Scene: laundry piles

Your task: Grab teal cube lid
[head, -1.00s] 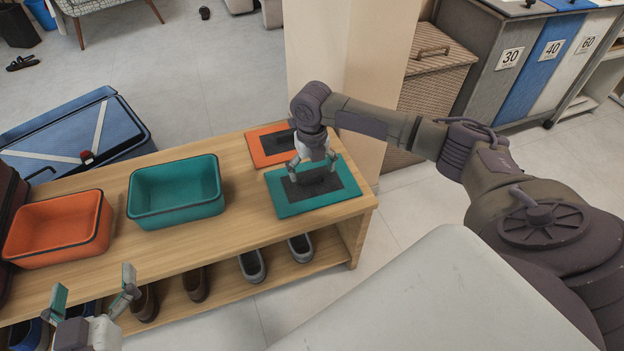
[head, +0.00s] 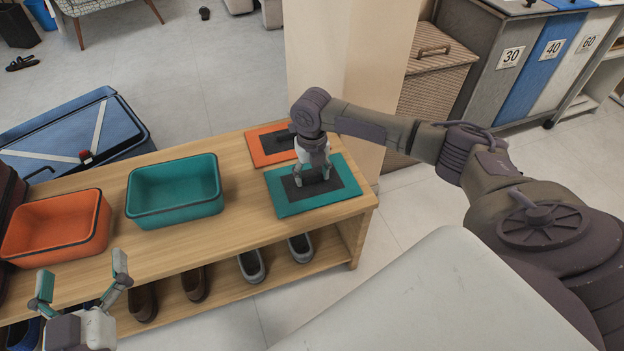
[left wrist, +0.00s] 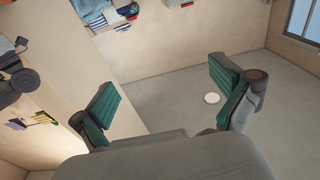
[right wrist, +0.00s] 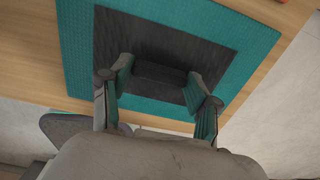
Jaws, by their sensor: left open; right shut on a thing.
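The teal lid (head: 337,196) lies flat on the right end of the wooden bench, with a dark panel and a dark raised handle in its middle. It fills much of the right wrist view (right wrist: 78,60). My right gripper (head: 313,178) is down over the lid's middle. In the right wrist view its fingers (right wrist: 158,85) are shut on the dark handle (right wrist: 158,74). The teal open box (head: 175,195) stands on the bench to the left. My left gripper (head: 82,280) is open and empty in front of the bench; its fingers show in the left wrist view (left wrist: 165,110).
An orange lid (head: 268,150) lies just behind the teal lid. An orange box (head: 55,228) stands at the bench's left. Shoes (head: 251,265) sit on the lower shelf. A blue hamper (head: 75,135) is behind the bench. Bare bench top (head: 245,215) lies between teal box and lid.

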